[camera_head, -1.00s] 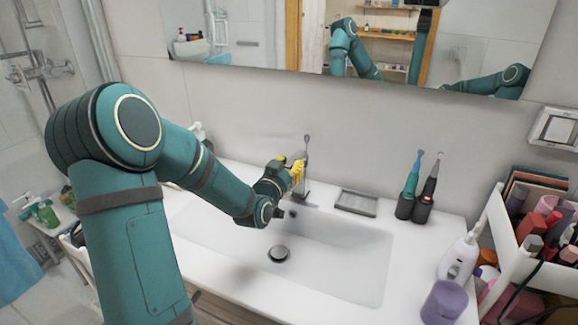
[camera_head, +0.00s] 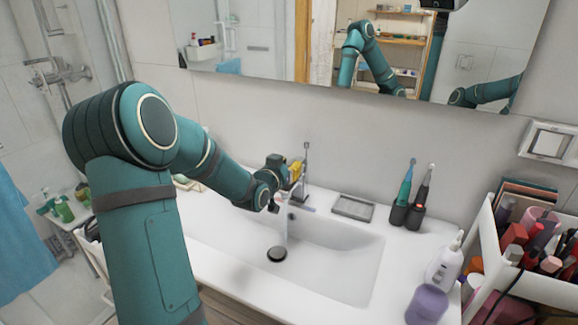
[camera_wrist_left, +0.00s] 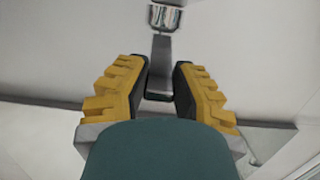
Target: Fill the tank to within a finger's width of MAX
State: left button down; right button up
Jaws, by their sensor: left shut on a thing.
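My left gripper (camera_head: 294,174), with yellow fingers, is at the chrome faucet (camera_head: 307,168) behind the sink. In the left wrist view its fingers (camera_wrist_left: 160,85) stand either side of the faucet's grey lever (camera_wrist_left: 161,52) and are shut on it. A thin pale stream of water (camera_head: 284,226) falls from the faucet into the sink. A translucent lilac container (camera_head: 427,304), which looks like the tank, stands on the counter at the front right, beside a white handheld device (camera_head: 444,262). Its MAX mark and water level cannot be made out. My right gripper is not in view.
The white sink basin (camera_head: 335,262) has a dark round drain (camera_head: 276,254). A grey soap dish (camera_head: 353,207) and two electric toothbrushes (camera_head: 410,205) stand behind it. A white cart (camera_head: 528,285) full of cosmetics is at the right. A mirror (camera_head: 262,50) hangs above.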

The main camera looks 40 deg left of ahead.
pick_arm(q)
jog(key=c, duration=0.7)
grip_release()
jog(key=shift+w+a+f, duration=0.1)
jog(key=shift+c, duration=0.2)
jog(key=v, duration=1.2)
